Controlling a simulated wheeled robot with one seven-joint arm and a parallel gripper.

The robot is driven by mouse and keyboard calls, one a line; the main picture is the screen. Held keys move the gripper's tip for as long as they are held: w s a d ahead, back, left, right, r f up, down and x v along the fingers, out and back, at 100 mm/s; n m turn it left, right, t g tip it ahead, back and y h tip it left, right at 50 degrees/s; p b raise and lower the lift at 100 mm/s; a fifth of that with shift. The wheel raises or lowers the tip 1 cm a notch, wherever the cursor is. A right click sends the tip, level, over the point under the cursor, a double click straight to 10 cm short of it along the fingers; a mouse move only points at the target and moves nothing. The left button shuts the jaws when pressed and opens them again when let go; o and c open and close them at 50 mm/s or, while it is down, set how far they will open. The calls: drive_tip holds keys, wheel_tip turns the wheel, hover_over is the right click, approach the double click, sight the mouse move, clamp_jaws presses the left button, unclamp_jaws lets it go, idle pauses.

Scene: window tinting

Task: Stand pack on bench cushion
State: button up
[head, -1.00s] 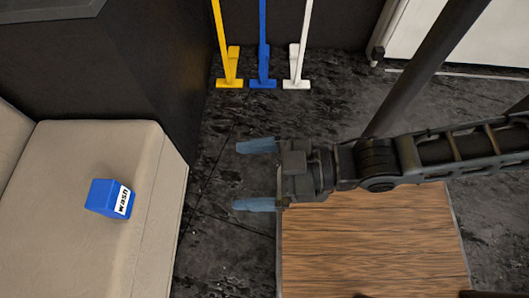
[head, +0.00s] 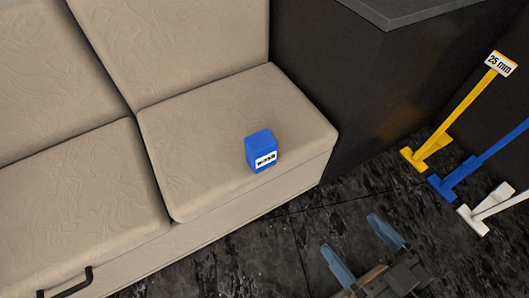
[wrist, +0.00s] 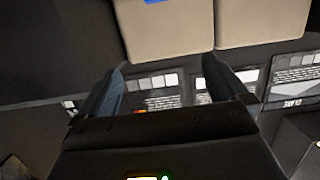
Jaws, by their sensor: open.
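The blue pack (head: 259,148), with a white label, stands upright on the right seat cushion of the beige bench (head: 205,135), near the cushion's front edge. In the wrist view only a strip of the blue pack (wrist: 156,2) shows at the top edge, on the beige cushion (wrist: 165,32). My gripper (head: 362,250) is open and empty over the dark floor, in front of and to the right of the bench, apart from the pack. In the wrist view its two fingers (wrist: 160,85) are spread with nothing between them.
Yellow (head: 441,135), blue (head: 470,172) and white (head: 485,211) long-handled tools stand against the dark wall at the right. A dark cabinet (head: 330,90) with a grey top adjoins the bench. A black handle (head: 75,283) is on the bench front. Open floor lies before the bench.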

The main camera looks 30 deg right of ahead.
drive_tip(key=t+b, duration=0.1)
approach(267, 153)
drive_tip(key=shift+t, duration=0.6)
drive_tip(key=w+b, duration=0.1)
drive_tip(key=w, duration=0.2)
drive_tip(key=w+f, duration=0.1)
drive_tip(key=w, duration=0.2)
drive_tip(key=shift+w+f+b, duration=0.1)
drive_tip(key=shift+w+b, duration=0.15)
drive_tip(key=shift+b, duration=0.15)
drive_tip(key=shift+w, duration=1.55)
drive_tip(key=w, duration=0.2)
drive_tip(key=w+b, duration=0.1)
drive_tip(key=w, duration=0.2)
drive_tip(key=shift+w+a+r, duration=0.1)
drive_tip(key=shift+r, duration=0.15)
drive_tip(key=shift+c, duration=0.5)
drive_tip(key=c, duration=1)
drive_tip(key=shift+o, duration=0.2)
drive_tip(key=shift+r, duration=0.15)
